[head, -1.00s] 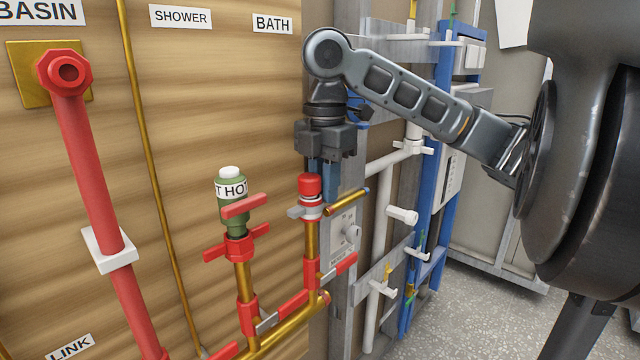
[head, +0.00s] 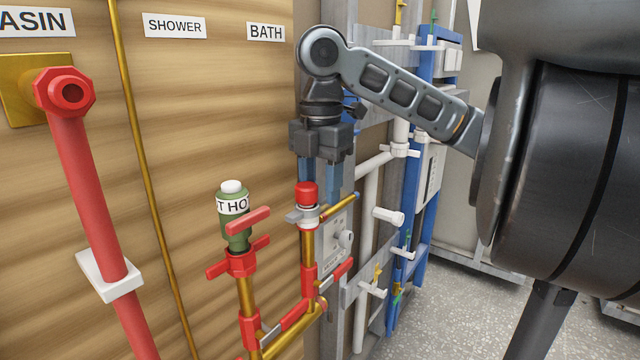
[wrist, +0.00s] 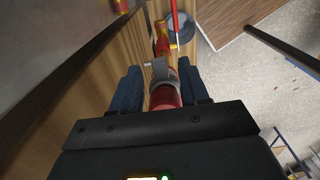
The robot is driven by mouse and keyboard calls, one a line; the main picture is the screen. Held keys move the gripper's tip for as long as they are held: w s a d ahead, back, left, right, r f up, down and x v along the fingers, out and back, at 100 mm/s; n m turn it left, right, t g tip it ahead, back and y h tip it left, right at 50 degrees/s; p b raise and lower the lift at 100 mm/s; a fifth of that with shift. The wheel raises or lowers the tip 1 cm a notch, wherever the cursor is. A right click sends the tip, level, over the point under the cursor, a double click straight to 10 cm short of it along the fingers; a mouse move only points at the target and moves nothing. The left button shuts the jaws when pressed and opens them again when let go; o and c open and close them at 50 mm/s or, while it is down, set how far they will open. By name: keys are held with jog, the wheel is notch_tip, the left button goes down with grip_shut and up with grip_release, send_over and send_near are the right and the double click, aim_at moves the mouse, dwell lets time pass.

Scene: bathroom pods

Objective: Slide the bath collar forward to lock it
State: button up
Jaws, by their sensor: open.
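The grey-and-white bath collar (head: 302,214), with a grey tab to the left, sits around the upright pipe just under a red cap (head: 307,193), below the BATH label. My gripper (head: 320,190) points down from above with its blue fingers apart at the cap. In the wrist view the two fingers of my gripper (wrist: 160,85) stand on either side of the red cap (wrist: 164,98), with the grey collar (wrist: 159,68) just beyond it. The jaws are open and hold nothing. The far side of the collar is hidden.
A green valve with a red lever (head: 236,215) stands left of the bath pipe. A short brass stub (head: 340,206) sticks out on the right. A grey panel with a knob (head: 335,240) and white pipes (head: 372,220) are close behind. Grey floor (head: 440,310) is open at right.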

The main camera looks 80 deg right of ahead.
aim_at(320, 198)
notch_tip(320, 198, up, 8)
jog(key=shift+p, duration=0.4)
jog(key=shift+f, duration=0.15)
dwell(0.5)
